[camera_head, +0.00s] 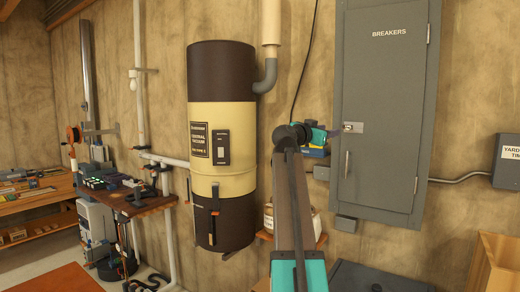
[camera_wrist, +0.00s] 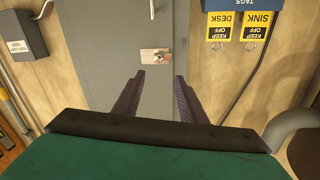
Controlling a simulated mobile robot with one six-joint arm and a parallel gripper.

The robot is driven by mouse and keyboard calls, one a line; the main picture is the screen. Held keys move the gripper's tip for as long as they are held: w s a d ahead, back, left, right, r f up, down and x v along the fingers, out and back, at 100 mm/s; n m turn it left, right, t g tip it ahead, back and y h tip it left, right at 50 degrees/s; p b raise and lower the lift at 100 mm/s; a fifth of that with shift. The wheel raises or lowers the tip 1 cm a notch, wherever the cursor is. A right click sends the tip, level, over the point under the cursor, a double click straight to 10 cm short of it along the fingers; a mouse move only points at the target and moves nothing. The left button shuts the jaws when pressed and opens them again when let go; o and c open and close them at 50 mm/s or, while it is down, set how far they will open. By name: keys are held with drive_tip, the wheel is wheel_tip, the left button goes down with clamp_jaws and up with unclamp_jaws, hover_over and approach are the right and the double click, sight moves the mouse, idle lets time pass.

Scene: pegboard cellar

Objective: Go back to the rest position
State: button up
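My gripper (camera_wrist: 158,100) shows in the wrist view with its two dark fingers spread apart and nothing between them. Its fingers point towards the grey breaker cabinet (camera_wrist: 90,60) and appear apart from it. The cabinet's metal latch (camera_wrist: 155,56) lies beyond the fingertips. In the head view, my raised arm ends just left of the shut breaker cabinet (camera_head: 385,75), near the latch (camera_head: 352,127). The fingertips are too small to make out clearly there.
A blue tag rack with yellow tags (camera_wrist: 254,27) hangs beside the cabinet. A brown and cream vacuum canister (camera_head: 222,130) is on the wall left of my arm. A workbench (camera_head: 130,203) stands further left. A wooden box (camera_head: 497,262) is at the lower right.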

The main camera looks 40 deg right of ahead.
drive_tip(key=shift+f, duration=0.1)
drive_tip(key=w+a+f+n+t+y, duration=0.15)
drive_tip(key=w+a+f, duration=0.4)
drive_tip(key=f, duration=0.55)
drive_tip(key=w+a+f+n+t+y, duration=0.1)
drive_tip(key=w+a+f+n+y, duration=0.2)
drive_tip(key=w+a+f, duration=0.5)
drive_tip(key=w+a+f+n+t+y, duration=0.1)
drive_tip(key=w+a+f+n+y, duration=0.15)
drive_tip(key=f, duration=1.05)
drive_tip(key=w+a+f+n+y, duration=0.1)
drive_tip(key=a+f+n+y, duration=0.2)
drive_tip(key=a+f, duration=1)
drive_tip(key=w+a+f+n+y, duration=0.2)
drive_tip(key=a+f+n, duration=0.1)
drive_tip(key=a+f, duration=1)
drive_tip(key=s+a+f+n+g+y, duration=0.2)
drive_tip(key=s+a+f+n+y, duration=0.1)
drive_tip(key=s+a+f, duration=0.8)
drive_tip(key=s+a+f+n+g+y, duration=0.3)
drive_tip(key=s+a+f, duration=0.4)
drive_tip(key=a+f, duration=0.75)
drive_tip(key=s+f+g, duration=0.2)
drive_tip(key=s+f, duration=0.6)
drive_tip(key=s, duration=0.4)
drive_tip(key=s+f+g, duration=0.3)
drive_tip(key=s+f, duration=0.5)
drive_tip(key=s, duration=0.5)
drive_tip(key=shift+a+f+n, duration=0.25)
drive_tip(key=shift+a+n, duration=0.05)
